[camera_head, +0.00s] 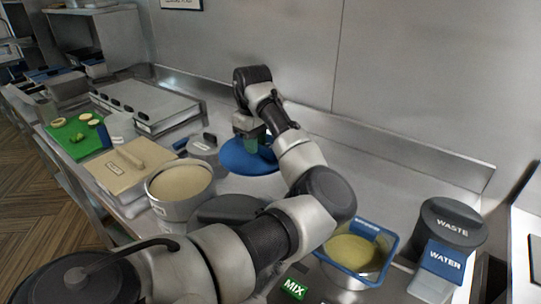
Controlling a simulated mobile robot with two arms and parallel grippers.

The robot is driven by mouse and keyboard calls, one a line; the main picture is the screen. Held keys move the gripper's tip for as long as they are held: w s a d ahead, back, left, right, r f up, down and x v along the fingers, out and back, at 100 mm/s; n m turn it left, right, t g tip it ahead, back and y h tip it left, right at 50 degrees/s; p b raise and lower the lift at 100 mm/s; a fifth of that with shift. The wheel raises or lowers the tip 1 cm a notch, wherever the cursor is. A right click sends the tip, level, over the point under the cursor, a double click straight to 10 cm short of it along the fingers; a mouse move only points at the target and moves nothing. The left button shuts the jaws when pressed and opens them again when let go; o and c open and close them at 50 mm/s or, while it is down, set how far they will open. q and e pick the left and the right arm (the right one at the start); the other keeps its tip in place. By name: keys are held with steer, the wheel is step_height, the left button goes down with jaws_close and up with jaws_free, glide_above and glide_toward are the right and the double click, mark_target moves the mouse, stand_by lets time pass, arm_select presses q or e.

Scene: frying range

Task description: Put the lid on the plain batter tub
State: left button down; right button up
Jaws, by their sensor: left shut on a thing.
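A round blue disc (233,158), which looks like the lid, lies or hangs nearly level behind the tubs. My left gripper (252,138) points down at its middle and is shut, seemingly on it; the fingertips are partly hidden by my arm. A round grey tub (154,198) with pale beige batter (182,181) stands open, left of my arm. A blue-rimmed tub (384,272) with yellow batter (352,252) stands open at right; its label is too small to read. I cannot tell which tub is the plain one. My right gripper is out of view.
A dark round thing (222,207) sits beside the grey tub, partly behind my arm. The WASTE bin (452,226) and WATER container (441,262) stand at right. A green board (72,138), tan board (122,172) and steel unit (142,103) fill the left. Bare counter lies along the back wall.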

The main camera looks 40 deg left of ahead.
arm_select(q)
steer(key=s+a+r+m, duration=0.1)
steer(key=s+a+m, duration=0.2)
steer(key=s+a, duration=0.4)
steer(key=s+a+r+m, duration=0.1)
steer(key=s+a+m, duration=0.1)
steer(key=s+a, duration=0.5)
step_height(320, 180, down, 6)
steer(key=s+d+b, duration=0.2)
steer(key=b, duration=0.3)
steer(key=shift+s+b, duration=0.25)
steer(key=shift+b, duration=0.1)
steer(key=shift+d+p, duration=0.1)
steer(key=shift+p, duration=0.45)
steer(key=shift+f+p, duration=0.3)
steer(key=shift+f, duration=0.1)
steer(key=c, duration=1)
jaws_free()
step_height(320, 180, up, 11)
steer(key=shift+f, duration=0.1)
